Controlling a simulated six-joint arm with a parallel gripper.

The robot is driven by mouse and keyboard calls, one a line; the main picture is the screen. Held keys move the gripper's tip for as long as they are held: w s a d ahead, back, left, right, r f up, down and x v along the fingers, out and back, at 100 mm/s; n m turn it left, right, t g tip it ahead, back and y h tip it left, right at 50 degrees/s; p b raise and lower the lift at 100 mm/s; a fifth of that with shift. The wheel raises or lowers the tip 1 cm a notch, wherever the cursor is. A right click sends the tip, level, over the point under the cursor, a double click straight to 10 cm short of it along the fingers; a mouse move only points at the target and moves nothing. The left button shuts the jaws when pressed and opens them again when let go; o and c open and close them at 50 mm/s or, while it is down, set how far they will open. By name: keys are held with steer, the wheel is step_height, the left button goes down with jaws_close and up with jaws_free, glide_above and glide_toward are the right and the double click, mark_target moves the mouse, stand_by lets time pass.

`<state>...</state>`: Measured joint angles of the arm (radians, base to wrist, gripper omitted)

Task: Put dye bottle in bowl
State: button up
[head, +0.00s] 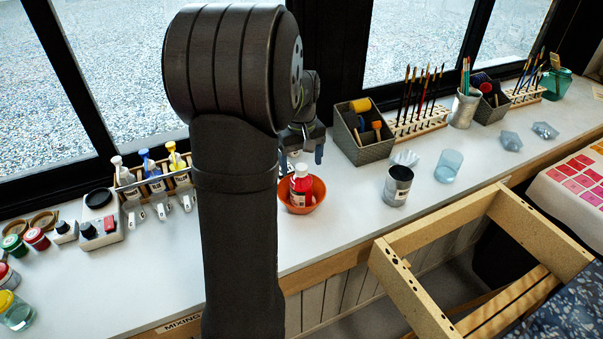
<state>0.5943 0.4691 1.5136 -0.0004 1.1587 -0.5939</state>
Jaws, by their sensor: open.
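A dye bottle (301,186) with a white body and a red label stands about upright in the orange bowl (318,193). The bowl sits on the white counter, and my dark arm passes close by its left side. My gripper (301,157) is just above the bottle, with its fingers apart on either side of the bottle's top. Part of the gripper is hidden behind my arm. From this view I cannot tell whether a finger touches the bottle.
A rack of squeeze bottles (153,185) is to the left. A box of tools (363,145), a brush rack (417,128), a tin can (397,186) and a clear blue cup (448,166) are to the right. A wooden frame (408,293) stands in front of the counter.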

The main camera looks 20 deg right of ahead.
step_height(320, 180, up, 7)
steer(key=shift+f, duration=0.2)
steer(key=shift+f, duration=0.1)
steer(key=shift+f, duration=4.2)
steer(key=shift+f, duration=0.1)
